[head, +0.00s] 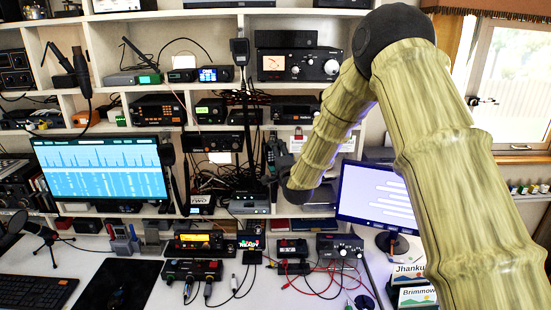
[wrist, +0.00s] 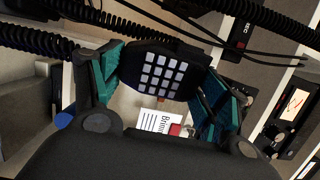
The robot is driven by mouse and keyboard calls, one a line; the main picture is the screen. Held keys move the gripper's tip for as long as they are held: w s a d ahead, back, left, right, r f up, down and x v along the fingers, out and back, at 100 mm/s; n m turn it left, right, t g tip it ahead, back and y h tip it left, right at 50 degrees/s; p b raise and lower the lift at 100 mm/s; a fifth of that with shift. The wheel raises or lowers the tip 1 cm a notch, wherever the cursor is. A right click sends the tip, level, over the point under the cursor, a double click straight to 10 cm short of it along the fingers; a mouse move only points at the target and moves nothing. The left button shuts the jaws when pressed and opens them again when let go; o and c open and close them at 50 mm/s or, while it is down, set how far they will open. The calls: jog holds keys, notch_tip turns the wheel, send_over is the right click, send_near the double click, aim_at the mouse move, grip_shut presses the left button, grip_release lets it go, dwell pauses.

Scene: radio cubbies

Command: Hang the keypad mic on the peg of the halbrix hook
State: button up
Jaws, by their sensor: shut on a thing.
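My gripper (wrist: 160,76) is shut on the keypad mic (wrist: 157,72), a black mic whose light grey keys face the wrist camera. Its teal finger pads are at the mic's left and right sides. In the head view my gripper (head: 276,158) is in front of the middle shelves, small and dark, and the mic in it is hard to make out. A white card (wrist: 152,121) with partly hidden lettering beginning "Brim" shows beyond the mic in the wrist view. I cannot pick out the halbrix hook or its peg in either view.
Another black hand mic (head: 240,50) hangs at the upper shelf. Radios (head: 299,65) fill the cubbies around my arm. Black coiled cords (wrist: 88,14) cross the wrist view near the mic. A lit monitor (head: 375,196) stands at right, and radios and red leads crowd the desk (head: 60,262).

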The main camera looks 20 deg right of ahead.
dwell(0.4)
jog(key=o, duration=1.3)
jog(key=shift+s, duration=0.1)
